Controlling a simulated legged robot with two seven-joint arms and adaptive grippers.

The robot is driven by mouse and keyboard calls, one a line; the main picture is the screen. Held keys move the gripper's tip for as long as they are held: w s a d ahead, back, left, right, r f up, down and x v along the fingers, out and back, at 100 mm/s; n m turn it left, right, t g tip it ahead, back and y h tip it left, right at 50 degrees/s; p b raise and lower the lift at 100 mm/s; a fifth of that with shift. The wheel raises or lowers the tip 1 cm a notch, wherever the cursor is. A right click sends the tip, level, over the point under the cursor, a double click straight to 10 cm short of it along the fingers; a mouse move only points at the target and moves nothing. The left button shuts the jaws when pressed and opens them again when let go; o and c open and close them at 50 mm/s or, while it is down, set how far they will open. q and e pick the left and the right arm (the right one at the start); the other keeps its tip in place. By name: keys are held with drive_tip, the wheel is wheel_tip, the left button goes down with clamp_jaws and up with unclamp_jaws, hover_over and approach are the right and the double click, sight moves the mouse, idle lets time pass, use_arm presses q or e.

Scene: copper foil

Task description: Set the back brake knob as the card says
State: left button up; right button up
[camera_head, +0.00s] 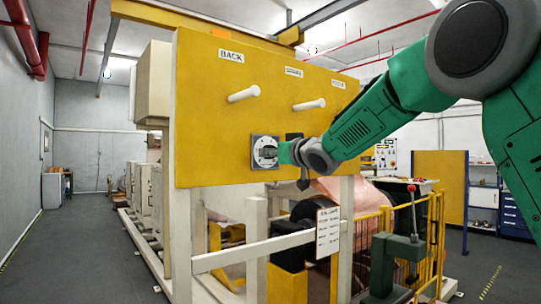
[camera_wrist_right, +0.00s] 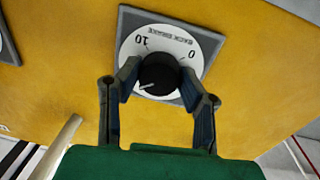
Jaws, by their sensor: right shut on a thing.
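The back brake knob (camera_wrist_right: 158,75) is black with a white pointer line, on a white dial (camera_wrist_right: 133,48) marked 0 and 10. The dial sits on a grey square plate (camera_head: 255,140) on the yellow panel, below the BACK label (camera_head: 231,56). My right gripper (camera_wrist_right: 160,85) is shut on the knob, one finger on each side; in the head view the gripper (camera_head: 272,151) covers much of the dial. The card (camera_head: 328,232) hangs on the white frame below the panel; its lines are too small to read. My left gripper is not in view.
Two white pegs (camera_head: 243,94) (camera_head: 309,105) stick out from the yellow panel (camera_head: 205,130) above the dials. A yellow rail fence (camera_head: 435,235), a red-topped lever (camera_head: 412,200) and a copper roll (camera_head: 350,193) stand lower right. The left floor (camera_head: 85,255) is clear.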

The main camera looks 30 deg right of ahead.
drive_tip(key=shift+f, duration=0.15)
drive_tip(key=o, duration=1.1)
drive_tip(key=shift+o, duration=0.2)
drive_tip(key=shift+d, duration=0.15)
drive_tip(key=s, duration=1.2)
drive_tip(key=shift+w+d+f, duration=0.15)
drive_tip(key=shift+d+f, duration=0.05)
drive_tip(key=shift+f, duration=0.1)
